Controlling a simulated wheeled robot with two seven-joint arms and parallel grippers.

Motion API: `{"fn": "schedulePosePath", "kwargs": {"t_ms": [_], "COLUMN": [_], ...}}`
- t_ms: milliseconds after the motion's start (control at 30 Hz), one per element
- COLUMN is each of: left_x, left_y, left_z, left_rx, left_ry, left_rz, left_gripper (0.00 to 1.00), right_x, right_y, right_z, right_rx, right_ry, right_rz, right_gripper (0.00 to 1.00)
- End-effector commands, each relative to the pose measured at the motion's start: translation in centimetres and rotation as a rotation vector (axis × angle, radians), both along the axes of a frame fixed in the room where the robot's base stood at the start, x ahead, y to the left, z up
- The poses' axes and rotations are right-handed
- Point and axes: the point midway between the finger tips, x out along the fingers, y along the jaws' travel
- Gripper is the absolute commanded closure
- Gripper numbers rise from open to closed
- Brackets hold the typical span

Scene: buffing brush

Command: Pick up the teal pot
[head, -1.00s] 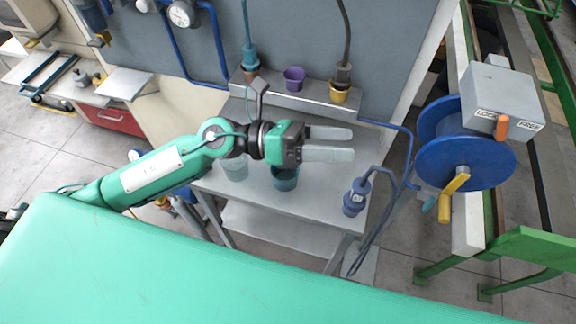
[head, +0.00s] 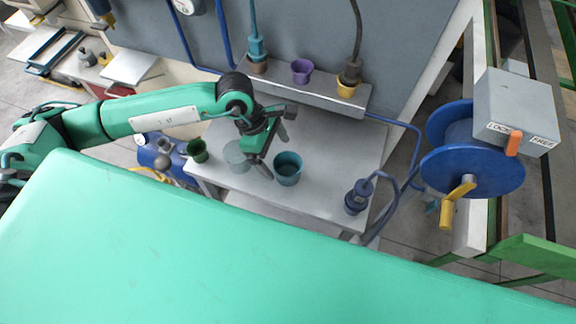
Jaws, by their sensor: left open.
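The teal pot (head: 288,168), a small open cup shape, stands upright on the grey metal table (head: 330,165). My left gripper (head: 275,156) is open and empty, with its fingers pointing down and to the right. The height of the fingers over the table is hard to tell. My right gripper is not in view.
A pale pot (head: 236,154) stands left of my gripper, partly covered by it. A dark green pot (head: 197,151) is further left. A back shelf (head: 315,88) holds a purple pot (head: 302,70) and a yellow pot (head: 347,86). A blue plug (head: 357,197) with cable stands at right.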

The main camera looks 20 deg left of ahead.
Motion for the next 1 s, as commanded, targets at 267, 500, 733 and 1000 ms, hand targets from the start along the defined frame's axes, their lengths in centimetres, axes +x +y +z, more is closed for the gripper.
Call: {"fn": "schedulePosePath", "kwargs": {"t_ms": [267,500,733,1000], "left_x": [0.0,0.1,0.1,0.2], "left_y": [-1.1,-2.3,-3.2,-3.3], "left_z": [-2.3,-4.1,-6.6,-7.0], "left_rx": [-0.001,-0.002,-0.003,-0.002], "left_ry": [0.002,0.004,0.003,0.001], "left_rz": [0.001,0.001,0.002,0.001], "left_gripper": [0.09,0.09,0.09,0.09], "right_x": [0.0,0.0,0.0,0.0], "right_y": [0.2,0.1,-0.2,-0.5], "right_z": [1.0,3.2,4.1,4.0], "right_rx": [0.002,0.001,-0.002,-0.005], "right_ry": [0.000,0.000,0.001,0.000], "right_rz": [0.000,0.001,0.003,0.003], "right_gripper": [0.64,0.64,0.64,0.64]}}
